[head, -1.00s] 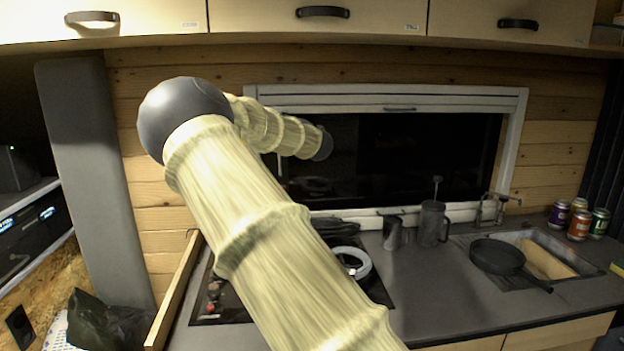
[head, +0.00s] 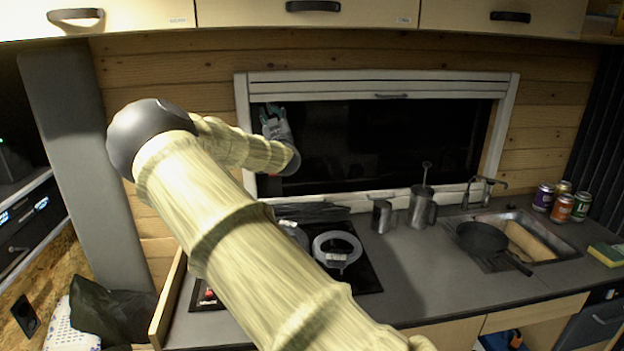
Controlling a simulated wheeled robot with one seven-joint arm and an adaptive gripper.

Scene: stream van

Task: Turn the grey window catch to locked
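The window (head: 400,138) has a white frame and dark glass. My gripper (head: 274,110) is pale grey with greenish fingertips and points up at the upper left corner of the window, in front of the glass edge. It is small and seen from behind, so I cannot tell whether its fingers are apart or closed, or whether it touches the frame. My arm crosses the lower left part of the window.
Below the window, the counter carries a dark hob with a pale ring-shaped thing (head: 338,250), a grey cup (head: 382,216), a grey jug (head: 421,207), a pan (head: 482,239) at the sink and several cans (head: 562,206). Cupboards (head: 310,14) hang above. The wall right of the window is clear.

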